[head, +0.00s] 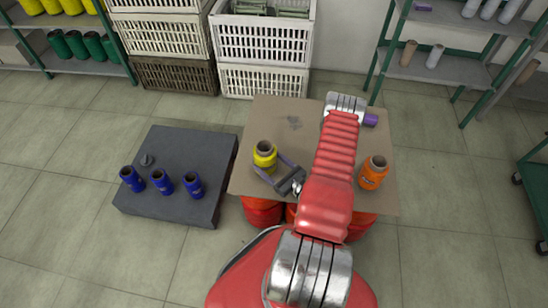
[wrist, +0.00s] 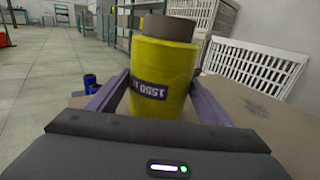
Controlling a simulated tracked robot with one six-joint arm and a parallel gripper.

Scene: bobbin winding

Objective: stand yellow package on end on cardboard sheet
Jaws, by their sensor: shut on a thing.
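The yellow package (head: 265,156) is a yellow bobbin with a brown core tube showing at its top. It is upright at the left part of the cardboard sheet (head: 240,182) in the head view. My gripper (head: 272,172) is shut on it, with a finger on either side. In the wrist view the yellow package (wrist: 164,75) stands between the two purple-grey fingers (wrist: 160,100), slightly tilted in the picture, its dark label upside down. Its lower end is hidden behind my gripper's body, so I cannot tell whether it touches the sheet.
An orange package (head: 373,172) stands at the sheet's right, and a purple one (head: 370,120) lies partly hidden behind my arm. Several blue packages (head: 162,182) are on a dark platform (head: 180,150) at left. White crates (head: 262,45) stand behind. The sheet's back left is clear.

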